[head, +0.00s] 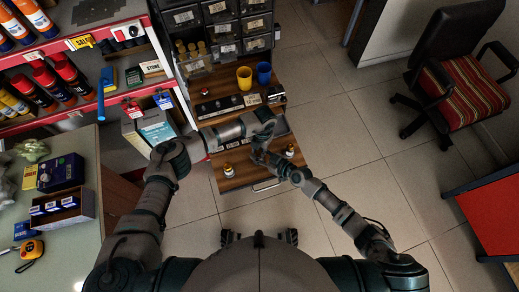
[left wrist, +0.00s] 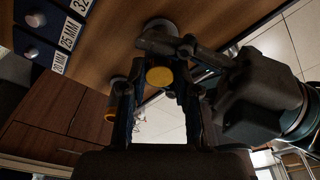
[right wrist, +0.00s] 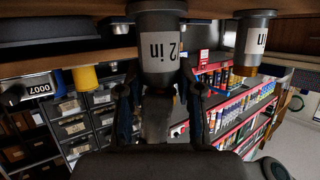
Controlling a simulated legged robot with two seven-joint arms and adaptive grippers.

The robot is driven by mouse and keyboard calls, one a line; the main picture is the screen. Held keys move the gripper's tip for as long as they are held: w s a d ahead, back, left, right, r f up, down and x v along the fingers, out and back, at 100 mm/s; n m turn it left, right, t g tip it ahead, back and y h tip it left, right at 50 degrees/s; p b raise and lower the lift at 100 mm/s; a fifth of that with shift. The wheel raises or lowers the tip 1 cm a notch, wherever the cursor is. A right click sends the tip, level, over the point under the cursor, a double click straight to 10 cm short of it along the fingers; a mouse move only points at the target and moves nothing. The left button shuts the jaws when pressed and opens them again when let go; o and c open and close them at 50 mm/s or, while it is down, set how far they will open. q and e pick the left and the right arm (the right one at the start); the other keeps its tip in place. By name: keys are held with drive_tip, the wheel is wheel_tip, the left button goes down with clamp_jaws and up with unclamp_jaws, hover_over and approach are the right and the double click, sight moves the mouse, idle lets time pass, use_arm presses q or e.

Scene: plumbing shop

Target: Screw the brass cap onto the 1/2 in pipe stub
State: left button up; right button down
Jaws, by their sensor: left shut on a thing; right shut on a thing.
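The brass cap (left wrist: 159,76) shows as a yellow round face between the fingers of my left gripper (left wrist: 157,90). My left gripper is shut on it, and also shows in the head view (head: 262,128). A grey pipe stub (right wrist: 162,48), with a white label reading at least "2 in", stands on the wooden board between the fingertips of my right gripper (right wrist: 158,85). My right gripper is shut on it, close to the left gripper in the head view (head: 264,156). The grippers hide this stub in the head view; how the cap meets its end is hidden.
Other labelled stubs stand on the board to the left (head: 228,170) and right (head: 290,151) of my grippers. A yellow cup (head: 244,78) and a blue cup (head: 264,73) stand at the back. Drawers and red shelves lie beyond; open floor is to the right.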

use_arm(q)
drive_tip(key=shift+a, duration=0.1)
drive_tip(key=o, duration=1)
drive_tip(key=shift+r, duration=0.1)
drive_tip(key=shift+r, duration=0.1)
drive_tip(key=shift+r, duration=2.2)
drive_tip(key=shift+d, duration=0.2)
drive_tip(key=shift+c, duration=0.6)
